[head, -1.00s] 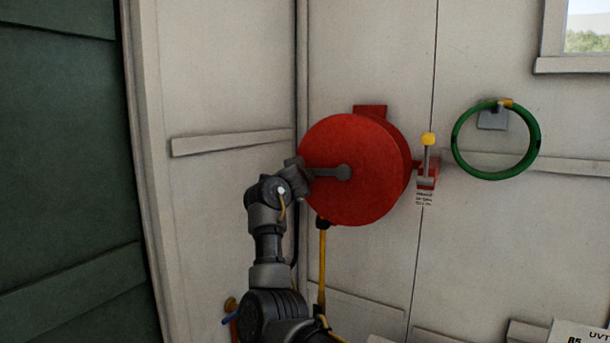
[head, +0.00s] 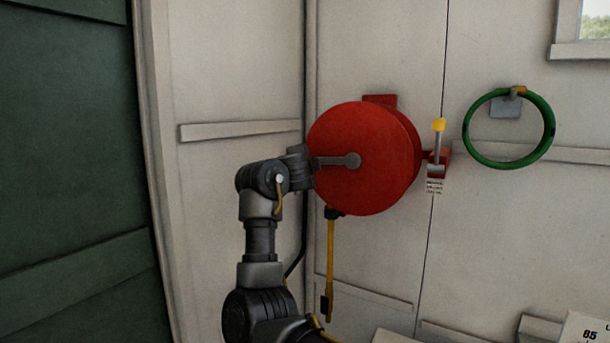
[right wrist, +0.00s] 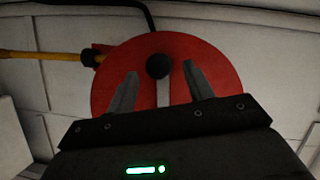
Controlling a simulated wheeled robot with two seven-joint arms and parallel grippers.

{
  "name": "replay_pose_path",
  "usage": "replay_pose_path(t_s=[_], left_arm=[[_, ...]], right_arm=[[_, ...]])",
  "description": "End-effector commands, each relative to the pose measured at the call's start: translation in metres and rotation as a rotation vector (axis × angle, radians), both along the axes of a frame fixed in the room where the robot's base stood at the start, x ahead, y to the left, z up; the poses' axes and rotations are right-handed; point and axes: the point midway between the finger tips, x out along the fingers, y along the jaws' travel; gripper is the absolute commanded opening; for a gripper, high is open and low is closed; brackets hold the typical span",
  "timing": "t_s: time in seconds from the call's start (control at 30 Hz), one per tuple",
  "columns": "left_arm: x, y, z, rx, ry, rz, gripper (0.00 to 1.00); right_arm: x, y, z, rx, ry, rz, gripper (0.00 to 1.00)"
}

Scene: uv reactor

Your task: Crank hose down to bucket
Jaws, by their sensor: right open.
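The red hose reel (head: 375,185) is mounted on the white wall. Its grey crank arm (head: 340,161) points left from the hub in the head view. A yellow hose (head: 331,260) hangs below the reel to a dark end; it also shows at the left of the right wrist view (right wrist: 40,55). In the head view this gripper is at the reel's left edge, largely hidden. No bucket shows, and my left gripper is out of view.
A yellow-tipped lever (head: 438,135) on a red bracket is right of the reel. A green hose ring (head: 543,140) hangs farther right. A dark green panel (head: 65,180) fills the left. A white sign (head: 588,332) shows at bottom right.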

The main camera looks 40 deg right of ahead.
Motion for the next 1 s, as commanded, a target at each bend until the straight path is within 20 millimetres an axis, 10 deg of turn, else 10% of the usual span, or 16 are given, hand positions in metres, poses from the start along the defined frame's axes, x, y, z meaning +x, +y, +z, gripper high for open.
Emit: replay_pose_path(t_s=[0.73, 0.87, 1.0], left_arm=[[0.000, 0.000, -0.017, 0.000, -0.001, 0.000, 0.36], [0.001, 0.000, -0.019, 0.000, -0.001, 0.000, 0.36], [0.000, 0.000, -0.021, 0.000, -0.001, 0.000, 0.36]], right_arm=[[-0.021, 0.031, -0.004, -0.015, 0.019, 0.004, 0.52], [-0.002, 0.034, -0.046, -0.104, 0.120, 0.029, 0.52], [0.031, 0.049, -0.142, -0.290, 0.335, 0.120, 0.52]])
